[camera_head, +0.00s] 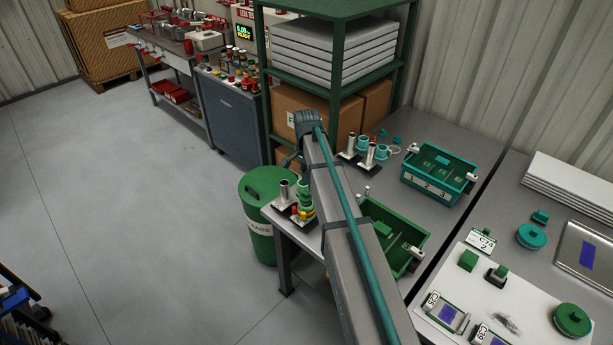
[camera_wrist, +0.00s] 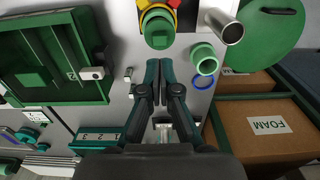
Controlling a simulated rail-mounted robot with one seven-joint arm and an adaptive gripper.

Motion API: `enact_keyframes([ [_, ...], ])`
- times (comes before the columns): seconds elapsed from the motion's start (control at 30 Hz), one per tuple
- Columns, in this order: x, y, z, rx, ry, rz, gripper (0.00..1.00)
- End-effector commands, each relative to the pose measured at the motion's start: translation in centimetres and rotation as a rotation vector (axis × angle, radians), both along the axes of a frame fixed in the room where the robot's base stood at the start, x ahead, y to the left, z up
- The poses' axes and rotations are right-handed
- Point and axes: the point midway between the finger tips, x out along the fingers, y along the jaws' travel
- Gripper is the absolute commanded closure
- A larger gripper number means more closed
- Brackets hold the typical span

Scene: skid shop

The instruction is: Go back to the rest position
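In the wrist view my gripper (camera_wrist: 160,64) points down over the grey table (camera_wrist: 118,98). Its two dark fingers lie side by side with nothing visible between them. Just beyond the tips is a green cap-like part (camera_wrist: 157,27) on a yellow and red stand. A green ring (camera_wrist: 205,58) and a metal tube (camera_wrist: 222,27) are to the right of the fingers. In the head view my arm crosses the middle of the picture and hides the gripper.
A green bin (camera_head: 397,240) and a teal numbered bin (camera_head: 452,168) stand on the table. A green drum (camera_head: 259,240) stands by its left corner. A green shelf (camera_head: 336,75) with boxes rises behind. The floor at left (camera_head: 120,210) is clear.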

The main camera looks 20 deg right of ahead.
Motion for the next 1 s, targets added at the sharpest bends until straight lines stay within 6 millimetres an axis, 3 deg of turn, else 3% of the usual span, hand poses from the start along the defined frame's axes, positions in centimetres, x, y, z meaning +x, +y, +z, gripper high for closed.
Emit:
enact_keyframes([
  [1.0,0.0,0.0,-2.7,0.000,0.000,0.000,1.00],
])
